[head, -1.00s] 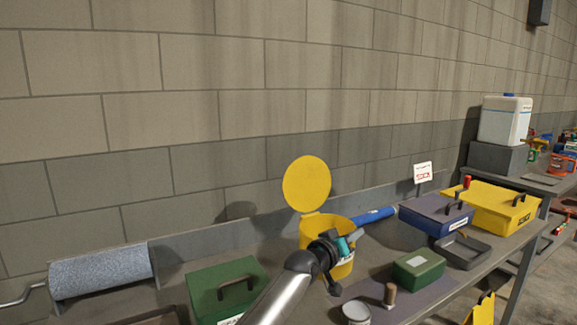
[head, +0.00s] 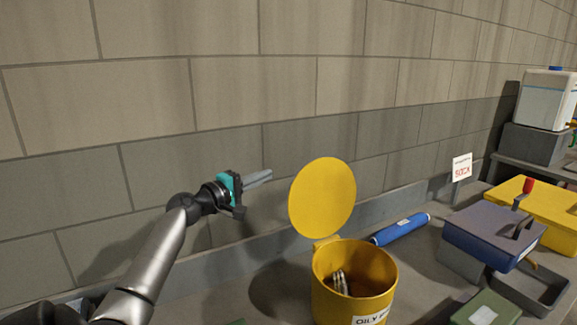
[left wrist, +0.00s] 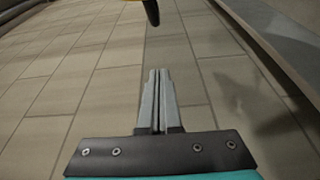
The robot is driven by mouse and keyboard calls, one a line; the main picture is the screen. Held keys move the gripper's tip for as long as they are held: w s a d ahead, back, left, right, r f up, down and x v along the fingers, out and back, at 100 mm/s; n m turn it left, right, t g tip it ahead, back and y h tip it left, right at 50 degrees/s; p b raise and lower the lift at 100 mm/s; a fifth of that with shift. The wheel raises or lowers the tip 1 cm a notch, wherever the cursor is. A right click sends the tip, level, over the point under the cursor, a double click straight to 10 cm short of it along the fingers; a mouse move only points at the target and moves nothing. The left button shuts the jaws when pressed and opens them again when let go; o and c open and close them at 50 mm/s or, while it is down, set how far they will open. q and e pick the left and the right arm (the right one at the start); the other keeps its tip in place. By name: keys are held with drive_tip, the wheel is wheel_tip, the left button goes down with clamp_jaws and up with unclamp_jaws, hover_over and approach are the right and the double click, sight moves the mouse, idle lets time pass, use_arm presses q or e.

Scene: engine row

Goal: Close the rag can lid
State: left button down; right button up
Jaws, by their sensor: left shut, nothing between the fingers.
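The yellow rag can (head: 335,290) stands on the bench with a white label on its front and something metallic or grey inside. Its round yellow lid (head: 322,198) stands up, open, hinged at the can's back rim. My left gripper (head: 268,175) is shut and empty, up to the left of the lid and apart from it, with its fingers pointing right. In the left wrist view the closed fingers (left wrist: 158,85) show against the block wall, and a bit of yellow shows at the top edge. My right gripper is not in view.
A blue cylinder (head: 402,229) lies behind the can to the right. Further right are a blue-grey box (head: 490,236), a yellow box (head: 545,208) and a grey tray (head: 540,290). A green box (head: 486,309) is at the front right. The block wall (head: 200,100) runs behind the bench.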

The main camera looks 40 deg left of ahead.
use_arm(q)
drive_tip(key=w+d+p, duration=0.1)
drive_tip(key=w+d, duration=0.2)
drive_tip(key=w, duration=0.5)
drive_tip(key=shift+w+d, duration=0.25)
drive_tip(key=shift+d, duration=0.1)
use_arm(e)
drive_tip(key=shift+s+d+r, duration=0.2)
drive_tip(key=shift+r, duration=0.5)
use_arm(q)
drive_tip(key=shift+d+r, duration=0.1)
drive_tip(key=shift+d, duration=0.05)
